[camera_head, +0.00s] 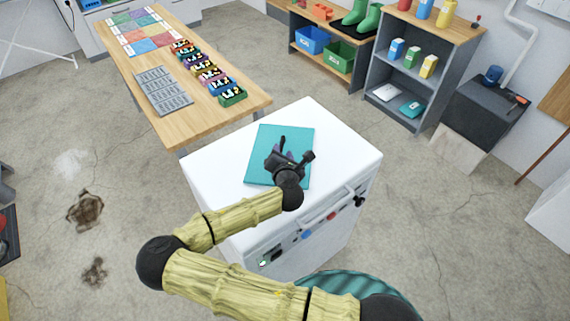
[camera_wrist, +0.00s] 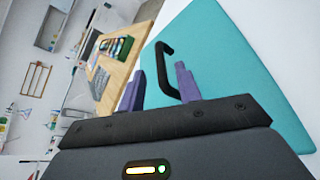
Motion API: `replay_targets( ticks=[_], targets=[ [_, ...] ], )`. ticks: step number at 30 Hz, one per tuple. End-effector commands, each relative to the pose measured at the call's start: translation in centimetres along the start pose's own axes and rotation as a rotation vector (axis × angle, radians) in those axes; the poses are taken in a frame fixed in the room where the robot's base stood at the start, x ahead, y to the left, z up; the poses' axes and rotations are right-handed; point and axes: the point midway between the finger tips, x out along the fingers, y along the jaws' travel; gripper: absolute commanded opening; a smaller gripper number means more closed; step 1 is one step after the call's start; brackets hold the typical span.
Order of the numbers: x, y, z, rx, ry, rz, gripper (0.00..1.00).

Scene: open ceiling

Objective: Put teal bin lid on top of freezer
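The teal bin lid (camera_head: 265,143) lies flat on the white top of the freezer (camera_head: 335,135). In the wrist view the lid (camera_wrist: 235,70) fills the right side, with its black handle (camera_wrist: 166,72) standing up from it. My gripper (camera_head: 284,150) is over the lid in the head view and hides part of it. In the wrist view its two purple fingers (camera_wrist: 160,70) are apart, with the handle showing in the gap between them. I cannot tell whether a finger touches the handle.
A wooden table (camera_head: 135,70) with coloured trays and a grey rack stands behind the freezer at left. A grey shelf (camera_head: 405,75) and a dark cabinet (camera_head: 483,108) stand at the right. Bare concrete floor (camera_head: 100,145) lies to the left.

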Motion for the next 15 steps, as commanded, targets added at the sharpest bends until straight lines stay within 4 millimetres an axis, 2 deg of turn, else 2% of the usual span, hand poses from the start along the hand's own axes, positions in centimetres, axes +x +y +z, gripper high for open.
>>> replay_targets(
  ticks=[3,9,15],
  targets=[
    [-2.3,0.0,0.0,0.001,-0.001,-0.001,0.34],
    [-5.5,0.0,-0.1,0.001,0.0,0.0,0.34],
    [-6.7,0.0,0.0,0.0,0.001,0.0,0.34]
  ],
)
